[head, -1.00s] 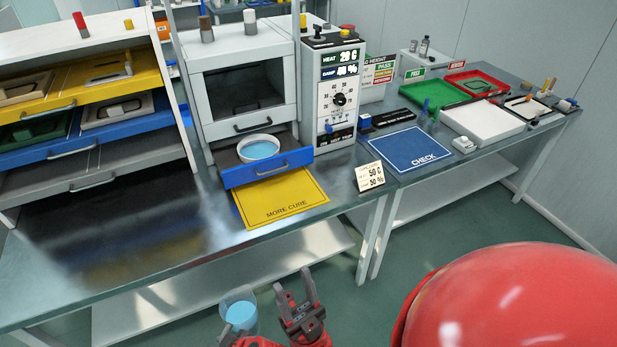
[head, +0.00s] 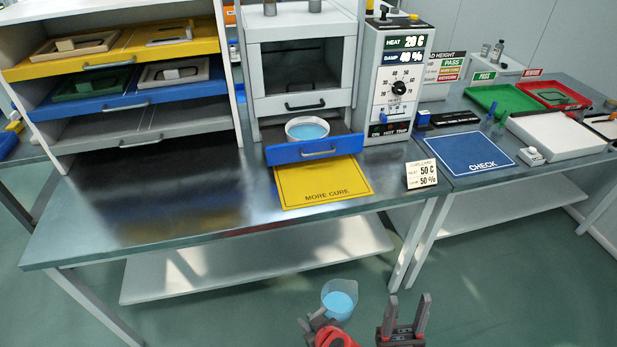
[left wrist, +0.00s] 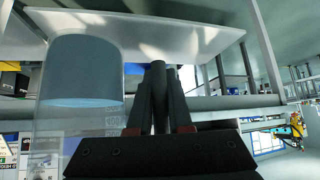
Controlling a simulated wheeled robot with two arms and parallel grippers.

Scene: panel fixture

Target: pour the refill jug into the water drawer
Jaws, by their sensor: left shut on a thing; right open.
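The clear refill jug (head: 340,299) holds blue water. In the head view it is upright, low in front of the bench and below the drawer's height. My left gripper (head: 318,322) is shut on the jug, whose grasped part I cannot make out. In the left wrist view the jug (left wrist: 85,75) is beside the closed fingers (left wrist: 160,95). The water drawer (head: 315,150) has a blue front and is pulled out under the grey cabinet. A white round dish (head: 307,130) with blue water sits in it. My right gripper (head: 405,318) is open and empty, right of the jug.
A yellow MORE CURE mat (head: 322,184) lies under the drawer front. A small settings card (head: 421,174) stands right of it. A control box (head: 398,80) stands beside the cabinet, and a tray rack (head: 120,80) at left. The bench's front left (head: 150,205) is clear.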

